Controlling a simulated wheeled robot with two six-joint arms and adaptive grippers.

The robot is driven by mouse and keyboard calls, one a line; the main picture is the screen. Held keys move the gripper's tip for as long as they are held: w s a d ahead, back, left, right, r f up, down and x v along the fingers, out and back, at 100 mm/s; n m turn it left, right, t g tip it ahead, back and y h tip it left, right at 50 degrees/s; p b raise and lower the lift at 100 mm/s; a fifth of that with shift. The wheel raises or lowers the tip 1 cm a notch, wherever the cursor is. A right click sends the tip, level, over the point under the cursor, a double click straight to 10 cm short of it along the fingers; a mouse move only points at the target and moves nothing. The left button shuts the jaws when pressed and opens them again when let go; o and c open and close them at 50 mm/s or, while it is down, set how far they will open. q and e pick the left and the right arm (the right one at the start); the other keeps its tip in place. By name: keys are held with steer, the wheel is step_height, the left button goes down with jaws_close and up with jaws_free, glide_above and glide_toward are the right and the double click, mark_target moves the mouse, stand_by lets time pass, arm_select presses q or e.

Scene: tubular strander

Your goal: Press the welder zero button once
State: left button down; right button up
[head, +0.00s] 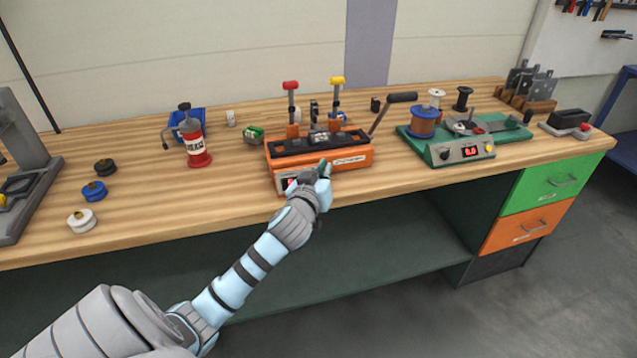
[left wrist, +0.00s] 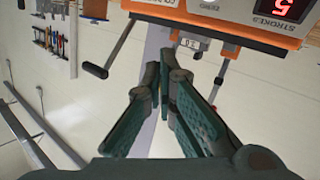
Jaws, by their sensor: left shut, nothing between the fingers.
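The orange machine with a red-knobbed and a yellow-knobbed lever, which looks like the welder (head: 355,158), stands near the front of the bench. It also shows at the top of the left wrist view (left wrist: 235,31), with a red lit display (left wrist: 279,7) beside the word STROKES. My left gripper (head: 323,168) is at its front face, hiding part of the panel. In the left wrist view the fingertips (left wrist: 160,63) are together with nothing between them. My right gripper is not in view.
A black-handled crank lever (head: 401,98) sticks out at the machine's right. A green unit (head: 443,153) with a blue spool and display stands further right. A red hand pump (head: 196,145) and small spools (head: 94,191) are on the left. The bench front left of the machine is clear.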

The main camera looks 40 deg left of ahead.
arm_select(q)
steer(key=a+f+b, duration=0.1)
steer(key=w+a+f+b, duration=0.1)
steer(key=f+b, duration=0.1)
steer(key=w+a+f+b, duration=0.1)
steer(key=b, duration=0.1)
steer(key=shift+w+a+f, duration=0.2)
steer(key=shift+a+f, duration=0.1)
steer(key=shift+f, duration=0.1)
steer(key=shift+w+a+f+b, duration=0.25)
steer(key=shift+a+f+b, duration=0.05)
steer(key=shift+a+f, duration=0.1)
steer(key=shift+r, duration=0.1)
stand_by(0.5)
steer(key=shift+w+a, duration=0.1)
steer(key=shift+w+a+f, duration=0.2)
steer(key=shift+f, duration=0.1)
